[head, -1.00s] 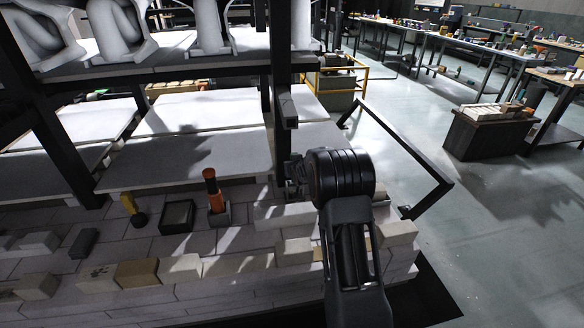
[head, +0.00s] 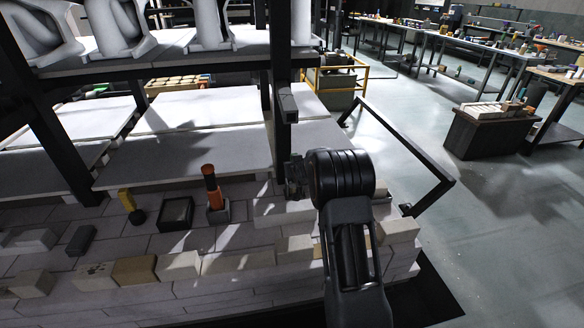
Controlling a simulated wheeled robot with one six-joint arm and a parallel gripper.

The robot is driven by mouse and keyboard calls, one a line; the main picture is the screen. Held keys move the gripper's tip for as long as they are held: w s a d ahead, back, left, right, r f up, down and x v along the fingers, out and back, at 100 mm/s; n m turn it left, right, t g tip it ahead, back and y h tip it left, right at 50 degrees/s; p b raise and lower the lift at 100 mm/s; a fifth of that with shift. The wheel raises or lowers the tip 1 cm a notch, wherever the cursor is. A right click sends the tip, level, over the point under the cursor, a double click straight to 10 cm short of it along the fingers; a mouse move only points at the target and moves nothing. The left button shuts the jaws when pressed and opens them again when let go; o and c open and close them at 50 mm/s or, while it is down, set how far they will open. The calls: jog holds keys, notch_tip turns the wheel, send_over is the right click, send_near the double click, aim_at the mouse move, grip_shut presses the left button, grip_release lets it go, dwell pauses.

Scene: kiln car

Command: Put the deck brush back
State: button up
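A tool with an orange and black upright handle (head: 212,186) stands in a small grey holder (head: 219,213) on the pale brick deck (head: 245,238). A yellow-handled tool with a round black end (head: 131,206) lies on the deck to its left. I cannot tell which of these, if either, is the deck brush. A shallow black-rimmed square tray (head: 176,214) sits between them and looks empty. My gripper (head: 292,178) is right of the orange-handled tool, apart from it, by the dark upright post. My wrist hides much of it, so its opening and any held thing cannot be made out.
Loose bricks (head: 178,265) line the deck's front edge, and a dark block (head: 80,239) lies at left. White shelves (head: 185,155) and a dark post (head: 283,110) stand close behind my gripper. A black rail (head: 405,145) is at right. Open floor lies beyond it.

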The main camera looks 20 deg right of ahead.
jog(key=o, duration=1.1)
jog(key=shift+f, duration=0.1)
jog(key=shift+s, duration=0.2)
jog(key=shift+p+v, duration=0.5)
jog(key=shift+v, duration=3.4)
jog(key=shift+p+v, duration=0.9)
jog(key=shift+v, duration=6.05)
